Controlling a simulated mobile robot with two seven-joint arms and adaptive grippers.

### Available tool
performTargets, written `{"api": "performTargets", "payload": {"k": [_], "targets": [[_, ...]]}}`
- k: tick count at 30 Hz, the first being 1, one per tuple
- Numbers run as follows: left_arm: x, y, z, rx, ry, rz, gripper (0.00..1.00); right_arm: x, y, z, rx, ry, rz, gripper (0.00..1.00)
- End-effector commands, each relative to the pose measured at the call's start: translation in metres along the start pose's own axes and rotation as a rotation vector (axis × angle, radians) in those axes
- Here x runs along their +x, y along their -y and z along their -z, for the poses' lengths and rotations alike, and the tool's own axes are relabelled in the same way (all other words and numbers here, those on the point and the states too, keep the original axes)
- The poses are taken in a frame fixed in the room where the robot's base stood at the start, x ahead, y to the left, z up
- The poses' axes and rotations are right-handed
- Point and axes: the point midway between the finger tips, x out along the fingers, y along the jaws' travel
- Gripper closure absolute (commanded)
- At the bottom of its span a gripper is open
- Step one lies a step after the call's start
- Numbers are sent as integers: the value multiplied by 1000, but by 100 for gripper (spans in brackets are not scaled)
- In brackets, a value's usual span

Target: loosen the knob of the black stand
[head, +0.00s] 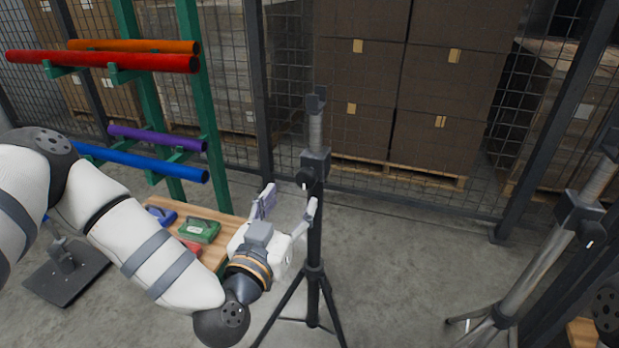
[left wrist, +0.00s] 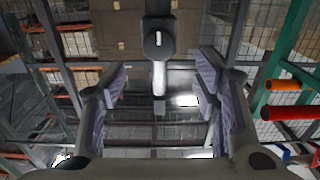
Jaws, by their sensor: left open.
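The black stand (head: 315,225) stands upright on tripod legs in the middle of the head view, with a dark collar and a grey inner tube above it. Its knob (head: 304,180) sticks out from the collar. In the left wrist view the knob (left wrist: 158,42) is a dark round piece with a pale mark, above the middle. My left gripper (head: 290,203) is open and empty, close to the stand and slightly below the knob. In the left wrist view its two fingers (left wrist: 160,80) are spread wide, with the knob beyond them, apparently untouched. My right gripper is out of view.
A second, metallic stand (head: 530,265) stands at the right. A green rack (head: 207,95) with coloured tubes is at the left. A wooden bench (head: 228,222) carries a green case (head: 199,230). Cartons (head: 440,85) on a pallet stand behind mesh fencing.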

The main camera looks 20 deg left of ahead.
Motion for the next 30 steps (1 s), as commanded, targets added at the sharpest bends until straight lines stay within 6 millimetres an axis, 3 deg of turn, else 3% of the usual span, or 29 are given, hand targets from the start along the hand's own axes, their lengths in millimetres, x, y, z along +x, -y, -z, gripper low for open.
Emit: {"api": "performTargets", "payload": {"k": [3,9,20,27,30], "targets": [[32,1,-3,0,1,3,44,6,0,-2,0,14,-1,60],[68,0,-4,0,4,0,44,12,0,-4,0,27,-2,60],[79,-1,-1,-1,4,-2,44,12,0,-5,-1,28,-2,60],[79,-1,-2,-1,4,-2,92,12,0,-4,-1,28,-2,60],[79,-1,-2,-1,4,-2,92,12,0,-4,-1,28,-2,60]]}}
